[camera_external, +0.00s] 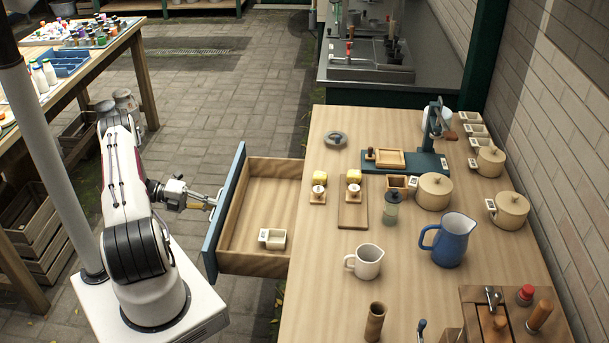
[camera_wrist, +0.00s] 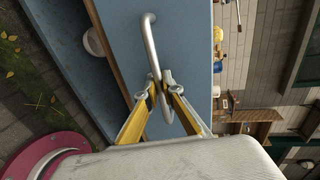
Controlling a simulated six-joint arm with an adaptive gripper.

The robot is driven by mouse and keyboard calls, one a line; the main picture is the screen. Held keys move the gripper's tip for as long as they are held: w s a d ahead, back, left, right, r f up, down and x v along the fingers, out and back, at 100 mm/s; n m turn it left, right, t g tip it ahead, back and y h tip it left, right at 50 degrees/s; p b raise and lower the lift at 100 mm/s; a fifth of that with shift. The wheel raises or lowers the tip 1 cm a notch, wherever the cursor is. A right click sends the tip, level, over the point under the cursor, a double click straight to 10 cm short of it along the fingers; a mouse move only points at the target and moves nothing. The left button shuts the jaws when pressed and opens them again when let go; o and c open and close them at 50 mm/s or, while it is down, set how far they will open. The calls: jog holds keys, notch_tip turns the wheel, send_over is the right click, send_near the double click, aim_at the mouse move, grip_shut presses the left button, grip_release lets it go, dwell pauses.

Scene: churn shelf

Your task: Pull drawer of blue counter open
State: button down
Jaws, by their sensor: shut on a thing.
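The drawer (camera_external: 262,203) of the counter is pulled well out toward my arm in the external view. It has a blue front and a wooden box. My gripper (camera_external: 211,202) is at the outer side of the blue front. In the wrist view my gripper (camera_wrist: 164,85) has its yellow-sided fingers closed around the silver bar handle (camera_wrist: 150,40) on the drawer front (camera_wrist: 115,30). A small cream container (camera_external: 272,239) lies inside the drawer. The counter (camera_external: 330,220) has a wooden top; its front below the drawer is mostly hidden.
The counter top holds a blue jug (camera_external: 452,240), a cream mug (camera_external: 367,262), lidded pots (camera_external: 433,192) and a scale-like blue stand (camera_external: 405,162). A side table (camera_external: 130,40) with bottles stands at the left. Paved floor (camera_external: 215,100) behind the drawer is clear.

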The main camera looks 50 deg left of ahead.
jog(key=shift+s+a, duration=0.2)
jog(key=c, duration=2.5)
grip_release()
jog(key=shift+v, duration=6)
jog(key=shift+f, duration=0.1)
